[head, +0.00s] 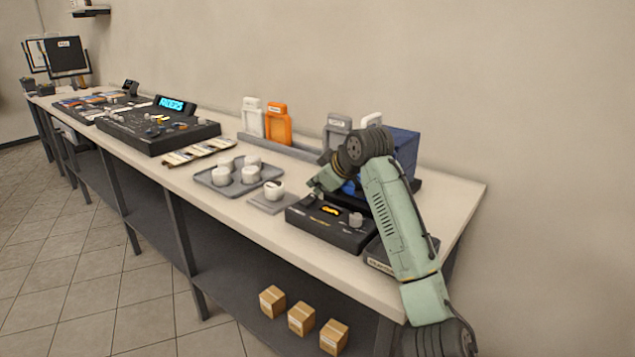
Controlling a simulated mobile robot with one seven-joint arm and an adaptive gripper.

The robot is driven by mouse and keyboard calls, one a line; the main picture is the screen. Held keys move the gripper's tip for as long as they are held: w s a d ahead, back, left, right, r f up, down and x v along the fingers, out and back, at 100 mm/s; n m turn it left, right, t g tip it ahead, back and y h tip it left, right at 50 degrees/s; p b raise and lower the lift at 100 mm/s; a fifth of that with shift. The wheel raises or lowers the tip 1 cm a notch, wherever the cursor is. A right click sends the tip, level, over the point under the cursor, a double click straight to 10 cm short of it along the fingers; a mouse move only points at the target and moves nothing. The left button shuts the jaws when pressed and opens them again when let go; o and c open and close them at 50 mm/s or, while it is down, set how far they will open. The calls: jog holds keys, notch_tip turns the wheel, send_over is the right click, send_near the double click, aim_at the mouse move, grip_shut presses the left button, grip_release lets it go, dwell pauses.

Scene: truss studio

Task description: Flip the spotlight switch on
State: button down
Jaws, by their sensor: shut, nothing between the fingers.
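A low black control box (322,232) sits near the right end of the long table. On its top are a small amber-lit part (331,210) and a light grey knob (356,219). I cannot tell which part is the spotlight switch or how it is set. My green arm reaches over the box from the right. My gripper (316,190) is shut and empty at the back left of the box, close to its top. I cannot tell whether it touches the box. Its fingertips are small and partly unclear.
Left of the box are a mug (273,190) on a grey pad and a tray (207,179) with several white cups. Behind stand an orange holder (278,124) and a blue box (402,150). A large mixing console (155,140) lies further left. Several cartons sit on the lower shelf.

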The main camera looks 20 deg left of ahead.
jog(key=shift+w+d+f+p, duration=0.1)
jog(key=shift+w+f+p, duration=0.3)
jog(key=shift+f+p, duration=0.1)
jog(key=shift+w+d+f, duration=0.1)
jog(key=shift+w+f, duration=0.05)
jog(key=shift+w, duration=0.05)
jog(key=shift+s+a+r, duration=0.15)
jog(key=shift+s, duration=0.25)
jog(key=shift+s+a+r, duration=0.1)
jog(key=shift+s+r, duration=0.05)
jog(key=shift+s, duration=0.25)
